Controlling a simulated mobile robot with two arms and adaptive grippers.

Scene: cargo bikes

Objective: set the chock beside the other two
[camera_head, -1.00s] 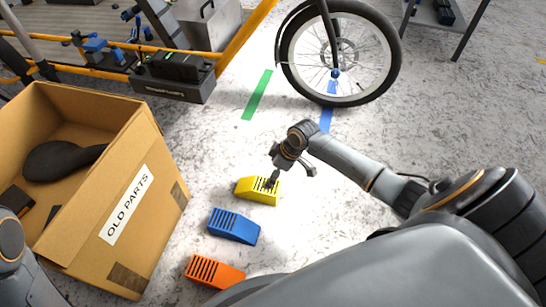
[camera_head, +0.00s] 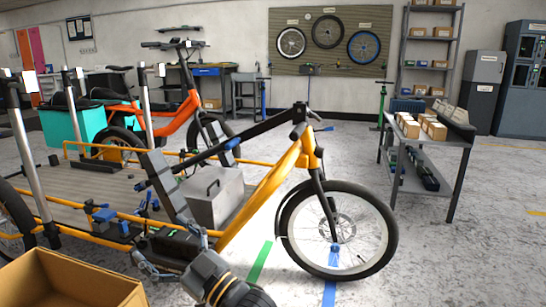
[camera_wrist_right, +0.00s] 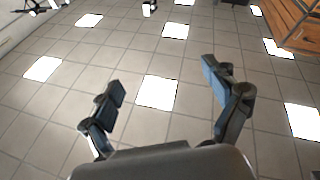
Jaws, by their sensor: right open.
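My right gripper (camera_head: 168,247) is raised at the bottom of the head view, in front of the cargo bike. In the right wrist view its fingers (camera_wrist_right: 162,82) are spread wide with nothing between them. Behind them is what looks like a tiled ceiling with bright square light panels. None of the chocks is in either current view; the floor where they stood is below the head picture's edge. My left gripper is not in view.
The cardboard box (camera_head: 75,285) is at the lower left, only its top showing. The cargo bike's front wheel (camera_head: 338,232) stands on the floor, with green tape (camera_head: 260,262) and blue tape (camera_head: 329,292) near it. A grey table (camera_head: 428,142) with small boxes stands right.

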